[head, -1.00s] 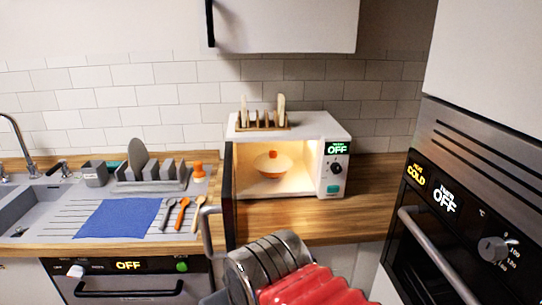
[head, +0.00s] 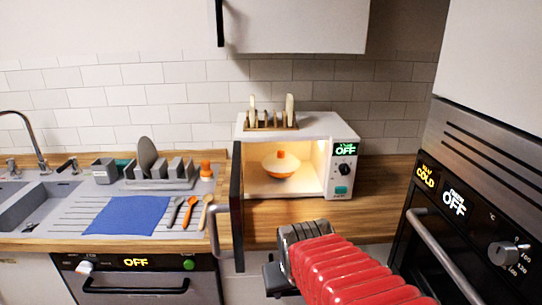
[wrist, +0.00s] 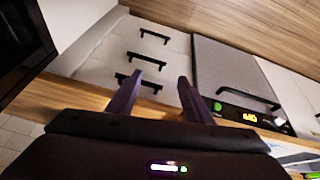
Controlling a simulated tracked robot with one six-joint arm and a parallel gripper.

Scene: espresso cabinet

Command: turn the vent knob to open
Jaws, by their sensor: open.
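No knob marked as a vent shows clearly, so I cannot tell which knob is the vent knob. Beyond the fingers are pale drawers (wrist: 150,55) with black handles. No knob is between the fingers or touching them.
The microwave (head: 331,126) stands with its door swung open over the wooden counter (head: 375,205). The tall oven (head: 470,160) blocks the right side. A sink (head: 35,205), blue cloth (head: 127,215) and several utensils lie at left. The dishwasher (wrist: 235,75) also shows in the wrist view.

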